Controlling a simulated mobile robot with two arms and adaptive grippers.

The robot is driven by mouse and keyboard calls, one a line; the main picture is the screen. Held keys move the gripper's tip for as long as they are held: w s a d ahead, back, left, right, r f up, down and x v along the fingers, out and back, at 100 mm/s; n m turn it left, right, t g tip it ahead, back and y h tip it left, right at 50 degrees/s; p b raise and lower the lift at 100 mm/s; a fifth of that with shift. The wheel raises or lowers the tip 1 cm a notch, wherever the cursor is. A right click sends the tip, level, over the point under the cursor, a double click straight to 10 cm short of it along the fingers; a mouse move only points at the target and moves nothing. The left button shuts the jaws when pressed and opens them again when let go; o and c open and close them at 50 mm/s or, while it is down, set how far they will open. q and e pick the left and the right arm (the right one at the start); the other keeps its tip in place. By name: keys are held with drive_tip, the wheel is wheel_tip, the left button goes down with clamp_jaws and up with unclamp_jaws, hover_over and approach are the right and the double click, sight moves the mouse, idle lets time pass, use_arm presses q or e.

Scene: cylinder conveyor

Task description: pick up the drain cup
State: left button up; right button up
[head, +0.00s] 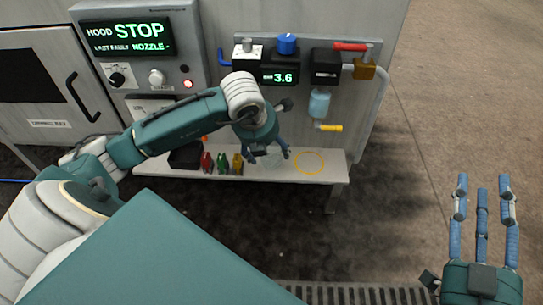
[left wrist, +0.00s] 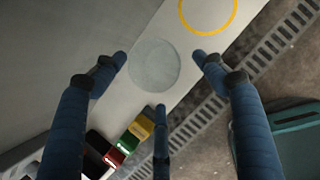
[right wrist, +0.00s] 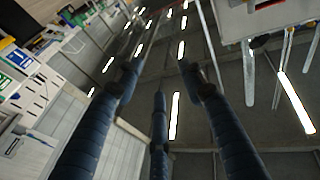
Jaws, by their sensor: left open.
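A round, pale grey, see-through shape, apparently the drain cup (left wrist: 154,66), stands on the light shelf in the left wrist view. In the head view the drain cup (head: 272,161) is faint and partly hidden by my left fingers. My left gripper (head: 268,154) is open and empty above it, pointing down. In the left wrist view its fingertips (left wrist: 160,70) spread around the cup's outline, with no clear contact. My right gripper (head: 482,188) is open and empty at the far right, fingers pointing up. It also shows open in the right wrist view (right wrist: 160,75).
The shelf (head: 335,172) bears a yellow ring (head: 308,162) right of the cup. Above hang a clear bowl (head: 320,103) and a yellow-handled valve (head: 329,128). A floor grate (head: 350,294) lies in front.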

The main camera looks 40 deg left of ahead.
sight(270, 152)
use_arm(q)
drive_tip(key=x, duration=0.3)
drive_tip(key=shift+f+b, duration=0.15)
drive_tip(key=shift+b, duration=0.2)
drive_tip(key=c, duration=1.1)
use_arm(e)
drive_tip(key=r+t, duration=0.1)
drive_tip(key=s+r, duration=0.1)
drive_tip(key=r, duration=0.1)
drive_tip(key=r+t+y, duration=0.1)
drive_tip(key=r, duration=0.1)
drive_tip(key=shift+s+a+t, duration=0.1)
drive_tip(key=shift+s+t, duration=0.2)
drive_tip(key=shift+f, duration=0.1)
